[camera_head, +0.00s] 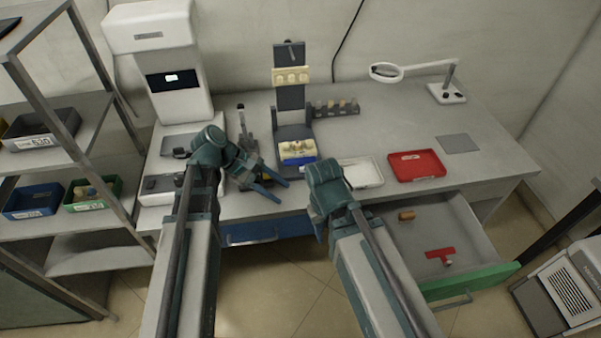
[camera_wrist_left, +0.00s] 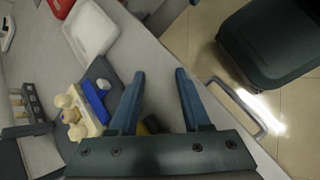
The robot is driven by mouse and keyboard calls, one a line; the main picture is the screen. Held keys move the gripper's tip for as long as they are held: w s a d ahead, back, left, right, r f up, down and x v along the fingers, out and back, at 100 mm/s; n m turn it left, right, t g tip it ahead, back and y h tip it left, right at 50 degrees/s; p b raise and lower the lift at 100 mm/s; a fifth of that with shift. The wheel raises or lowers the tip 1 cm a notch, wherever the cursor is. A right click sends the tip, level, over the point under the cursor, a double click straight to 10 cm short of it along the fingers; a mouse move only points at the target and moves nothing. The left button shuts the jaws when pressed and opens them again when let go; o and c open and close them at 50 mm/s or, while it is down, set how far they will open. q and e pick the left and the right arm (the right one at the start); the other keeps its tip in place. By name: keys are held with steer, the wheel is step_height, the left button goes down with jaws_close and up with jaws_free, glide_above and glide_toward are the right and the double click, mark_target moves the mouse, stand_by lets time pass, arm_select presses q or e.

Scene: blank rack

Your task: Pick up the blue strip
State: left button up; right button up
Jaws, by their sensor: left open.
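The blue strip (camera_head: 298,161) lies along the front of a cream block (camera_head: 296,148) with rounded knobs on top, at the foot of a dark upright stand (camera_head: 291,95). In the left wrist view the strip (camera_wrist_left: 96,102) lies left of the fingers, against the cream block (camera_wrist_left: 80,118). My left gripper (camera_head: 283,193) is open and empty, in front of the strip and slightly left of it, near the table's front edge. It also shows in the left wrist view (camera_wrist_left: 160,74), apart from the strip. My right gripper (camera_head: 319,232) points down in front of the table; its jaws are mostly hidden.
A white tray (camera_head: 373,182) and a red tray (camera_head: 434,172) stand to the right of the stand. An open drawer (camera_head: 480,228) with a green front holds a few small parts. A magnifier lamp (camera_head: 386,72) stands behind. A shelf rack (camera_head: 87,130) is at the left.

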arm_select(q)
steer(key=w+a+r+n+t+h+b, duration=0.1)
steer(key=w+a+n, duration=0.1)
steer(key=w+a+r+n+t+h, duration=0.1)
steer(key=w+a+n+h, duration=0.1)
steer(key=n, duration=0.1)
steer(key=w+a+r+n+t+h+b, duration=0.1)
steer(key=w+a+n, duration=0.1)
steer(key=a, duration=0.1)
steer(key=shift+r+n+b, duration=0.15)
steer(key=shift+n+b, duration=0.15)
steer(key=shift+b, duration=0.05)
steer(key=shift+a+r+n+h, duration=0.25)
steer(key=shift+r+n+h, duration=0.05)
steer(key=shift+r+h, duration=0.1)
steer(key=b, duration=0.3)
glide_toward(301, 168)
steer(key=shift+x, duration=1)
steer(key=shift+d+f, duration=0.25)
steer(key=shift+d, duration=0.35)
arm_select(e)
step_height(301, 168, down, 7)
steer(key=shift+f, duration=0.15)
arm_select(q)
steer(key=shift+d, duration=0.1)
